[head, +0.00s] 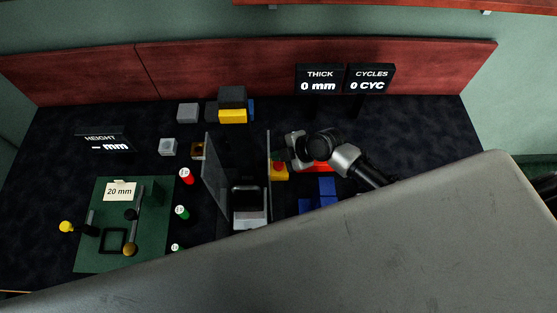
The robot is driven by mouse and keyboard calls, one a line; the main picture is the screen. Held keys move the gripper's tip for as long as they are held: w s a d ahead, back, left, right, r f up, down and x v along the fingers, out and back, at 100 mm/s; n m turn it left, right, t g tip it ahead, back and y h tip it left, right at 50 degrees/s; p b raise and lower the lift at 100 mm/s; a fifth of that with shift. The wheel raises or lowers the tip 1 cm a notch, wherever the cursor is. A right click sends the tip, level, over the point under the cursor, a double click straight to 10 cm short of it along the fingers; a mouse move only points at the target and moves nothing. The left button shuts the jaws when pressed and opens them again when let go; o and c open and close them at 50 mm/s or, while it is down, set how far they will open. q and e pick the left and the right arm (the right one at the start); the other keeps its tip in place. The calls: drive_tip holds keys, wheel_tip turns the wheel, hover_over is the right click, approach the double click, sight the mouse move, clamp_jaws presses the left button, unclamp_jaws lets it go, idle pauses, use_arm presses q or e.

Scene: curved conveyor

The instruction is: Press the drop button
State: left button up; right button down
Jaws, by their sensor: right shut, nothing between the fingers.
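A yellow box (280,175) with a red button on top (279,168) stands right of the upright clear panels, near the middle of the head view. No label on it is readable, so I cannot tell for sure that it is the drop button. My right gripper (285,156) is shut and empty. It is just above and beside the red button; I cannot tell whether it touches it. My right arm comes in from the right and partly covers a red thing (322,167) behind the wrist. My left gripper is out of view.
Blue blocks (327,188) lie right of the panels (215,178). A green board (154,240) with a "20 mm" card is at left. Small red and green cylinders stand beside it. Displays (320,79) and grey blocks (188,113) are at the back. A large grey shape hides the front.

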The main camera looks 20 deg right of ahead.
drive_tip(key=shift+r+p, duration=0.75)
drive_tip(key=shift+r, duration=0.65)
